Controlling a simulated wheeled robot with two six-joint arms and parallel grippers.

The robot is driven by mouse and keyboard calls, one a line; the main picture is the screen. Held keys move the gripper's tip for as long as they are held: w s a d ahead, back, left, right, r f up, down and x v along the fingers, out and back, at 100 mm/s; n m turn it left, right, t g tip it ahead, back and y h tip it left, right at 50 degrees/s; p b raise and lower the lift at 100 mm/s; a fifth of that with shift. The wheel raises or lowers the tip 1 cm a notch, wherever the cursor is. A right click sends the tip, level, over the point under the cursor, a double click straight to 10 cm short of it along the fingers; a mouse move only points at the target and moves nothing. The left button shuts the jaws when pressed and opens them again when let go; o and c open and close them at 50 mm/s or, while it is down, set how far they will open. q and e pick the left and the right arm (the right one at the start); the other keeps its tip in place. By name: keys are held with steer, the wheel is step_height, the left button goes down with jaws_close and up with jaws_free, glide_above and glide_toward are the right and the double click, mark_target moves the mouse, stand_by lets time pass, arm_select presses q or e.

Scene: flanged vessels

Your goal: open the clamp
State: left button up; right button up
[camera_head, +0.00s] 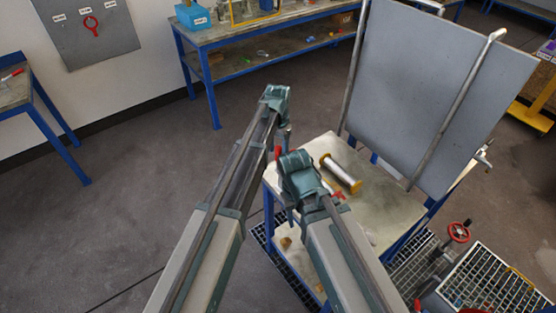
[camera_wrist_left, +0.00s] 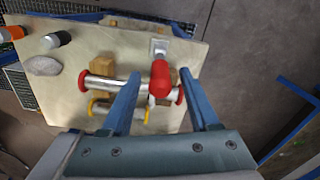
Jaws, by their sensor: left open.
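The clamp's thick red handle (camera_wrist_left: 160,80) rises toward the camera in the left wrist view, near a pale square fitting at the table's edge. A silver pipe with red end flanges (camera_wrist_left: 103,84) lies on wooden blocks beside it. My left gripper (camera_wrist_left: 160,102) is open, its blue fingers on either side of the handle and over the pipe; contact is not clear. In the head view my left gripper (camera_head: 287,140) is partly hidden beside a red part, and my arm covers most of the red-flanged pipe. My right gripper cannot be made out.
A silver pipe with yellow flanges (camera_head: 341,172) lies parallel on the worktable (camera_head: 390,205). A grey stone (camera_wrist_left: 42,66) and small bottles stand near the table's other end. A large grey panel (camera_head: 435,85) rises behind. A red valve wheel (camera_head: 458,232) is at right.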

arm_select(q)
steer(key=shift+f+b, duration=0.45)
steer(key=shift+f, duration=0.4)
jaws_close()
stand_by(0.8)
